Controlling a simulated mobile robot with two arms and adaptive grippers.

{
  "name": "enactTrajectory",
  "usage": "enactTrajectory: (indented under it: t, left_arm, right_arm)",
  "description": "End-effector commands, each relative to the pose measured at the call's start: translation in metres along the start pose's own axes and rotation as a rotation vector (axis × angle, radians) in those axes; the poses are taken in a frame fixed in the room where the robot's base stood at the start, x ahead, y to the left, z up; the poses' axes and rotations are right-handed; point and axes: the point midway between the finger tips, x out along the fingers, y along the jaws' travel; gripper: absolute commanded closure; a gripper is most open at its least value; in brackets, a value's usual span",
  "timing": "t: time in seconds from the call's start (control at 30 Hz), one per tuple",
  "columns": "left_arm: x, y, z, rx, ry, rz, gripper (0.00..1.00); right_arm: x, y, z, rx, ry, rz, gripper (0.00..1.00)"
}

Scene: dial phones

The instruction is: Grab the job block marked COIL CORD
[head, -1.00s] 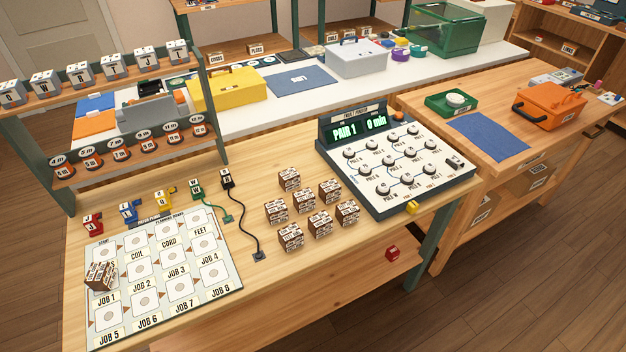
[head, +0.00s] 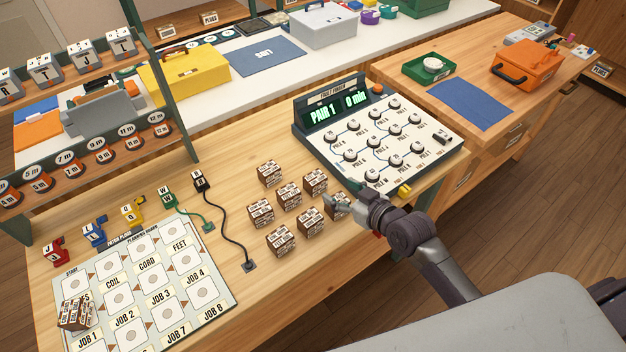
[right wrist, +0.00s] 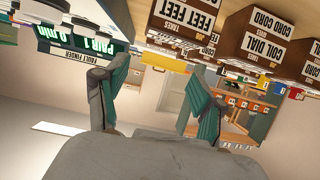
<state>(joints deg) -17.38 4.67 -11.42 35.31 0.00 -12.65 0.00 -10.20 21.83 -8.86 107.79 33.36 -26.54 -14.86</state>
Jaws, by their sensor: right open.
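Several brown job blocks with white labels stand in a cluster on the wooden bench, among them a front one (head: 280,240), a back one (head: 269,174) and a right-hand one (head: 315,181). Their labels are too small to read in the head view, so I cannot tell which is COIL CORD. My right gripper (head: 338,204) is at the cluster's right edge and partly hides the rightmost block. The right wrist view is upside down; there the gripper (right wrist: 160,74) is open and empty. Blocks reading FEET FEET (right wrist: 185,22) and COIL DIAL (right wrist: 270,45) show beyond it. My left gripper is out of view.
Another brown block (head: 72,314) sits on the planning board (head: 222,278) at left. The fault finder panel (head: 385,145) stands behind the cluster, with a small yellow piece (head: 404,190) at its front edge. A black cord (head: 228,232) lies left of the blocks.

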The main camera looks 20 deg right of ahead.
Motion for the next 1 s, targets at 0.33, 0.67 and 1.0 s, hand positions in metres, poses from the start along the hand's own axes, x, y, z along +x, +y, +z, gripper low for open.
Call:
enactTrajectory:
  t: [0.33,0.67,1.0]
  left_arm:
    - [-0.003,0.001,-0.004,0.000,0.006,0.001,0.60]
    - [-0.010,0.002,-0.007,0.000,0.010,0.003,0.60]
    - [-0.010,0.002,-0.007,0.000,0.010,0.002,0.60]
  right_arm:
    - [0.048,0.000,0.000,-0.001,-0.001,0.001,0.31]
    - [0.086,-0.003,0.004,0.002,-0.002,0.000,0.31]
    - [0.100,-0.002,0.005,-0.001,-0.002,0.001,0.31]
